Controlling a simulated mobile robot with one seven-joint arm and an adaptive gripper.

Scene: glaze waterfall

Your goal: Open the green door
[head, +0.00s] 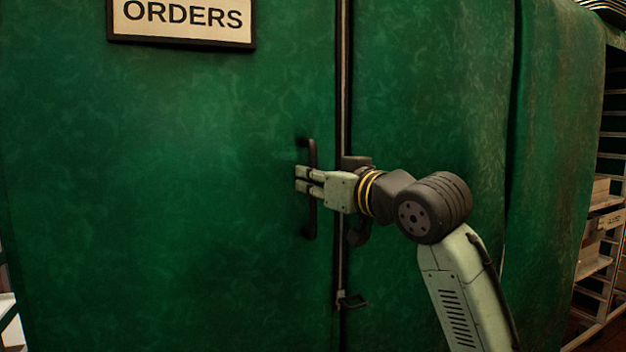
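The green door (170,200) fills the left and middle of the head view and looks closed against the green panel to its right, with a narrow dark seam (342,100) between them. A dark vertical bar handle (312,222) is near the door's right edge. My gripper (302,179) reaches in from the right at the handle's middle. Its two fingers lie across the bar, one above the other, with a thin gap between them. The fingers hide part of the bar, and I cannot tell whether they grip it.
An "ORDERS" sign (182,20) is on the door's upper part. A small dark latch (352,301) sits low on the seam. Shelving with boxes (600,215) stands at the far right. The door's face left of the handle is clear.

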